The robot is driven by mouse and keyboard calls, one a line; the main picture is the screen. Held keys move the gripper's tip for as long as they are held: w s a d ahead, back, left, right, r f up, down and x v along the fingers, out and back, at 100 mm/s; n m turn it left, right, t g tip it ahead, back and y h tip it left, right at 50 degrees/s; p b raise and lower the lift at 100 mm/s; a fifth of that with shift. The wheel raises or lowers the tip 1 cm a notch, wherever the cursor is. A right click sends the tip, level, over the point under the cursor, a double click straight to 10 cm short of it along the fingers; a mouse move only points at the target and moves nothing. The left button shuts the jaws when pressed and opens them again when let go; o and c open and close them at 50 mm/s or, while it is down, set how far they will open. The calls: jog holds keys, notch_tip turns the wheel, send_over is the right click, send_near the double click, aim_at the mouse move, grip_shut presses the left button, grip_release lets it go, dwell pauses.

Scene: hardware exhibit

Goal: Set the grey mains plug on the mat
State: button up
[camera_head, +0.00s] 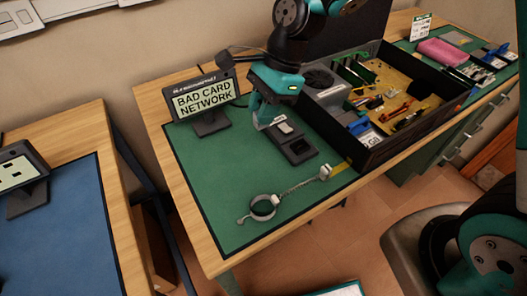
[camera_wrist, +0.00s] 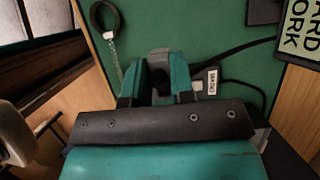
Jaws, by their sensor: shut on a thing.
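My gripper (camera_head: 262,112) hangs over the green mat (camera_head: 210,180), in front of the open computer case. In the wrist view its two teal fingers (camera_wrist: 157,82) are shut on a grey thing (camera_wrist: 159,56), which looks like the grey mains plug. It shows between and just beyond the fingertips; its lower part is dark and partly hidden by the fingers. In the head view the plug is mostly hidden by the gripper. The green mat (camera_wrist: 200,30) also fills much of the wrist view. I cannot tell exactly how high the plug is.
A "BAD CARD NETWORK" display (camera_head: 205,103) stands left of my gripper. A black device (camera_head: 297,150) lies just right of it. A wrist strap (camera_head: 263,207) with a coiled cord lies at the front. The open case (camera_head: 350,155) blocks the right. The mat's left front is clear.

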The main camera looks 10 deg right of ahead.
notch_tip(320, 180, down, 13)
jog(key=shift+f, duration=0.1)
dwell(0.4)
jog(key=o, duration=0.7)
jog(key=shift+f, duration=0.1)
jog(key=v, duration=1.2)
jog(key=shift+s+d+r+n+t, duration=0.25)
jog(key=shift+s+r+n, duration=1.95)
jog(key=shift+s+n, duration=1.2)
jog(key=shift+s+d+r+n+t, duration=0.1)
jog(key=shift+s+r+n+t, duration=0.1)
jog(key=shift+s+r+n, duration=3)
jog(key=shift+s+d+r+n+t, duration=0.25)
jog(key=shift+s+r+n, duration=1)
jog(key=shift+s+n, duration=2.3)
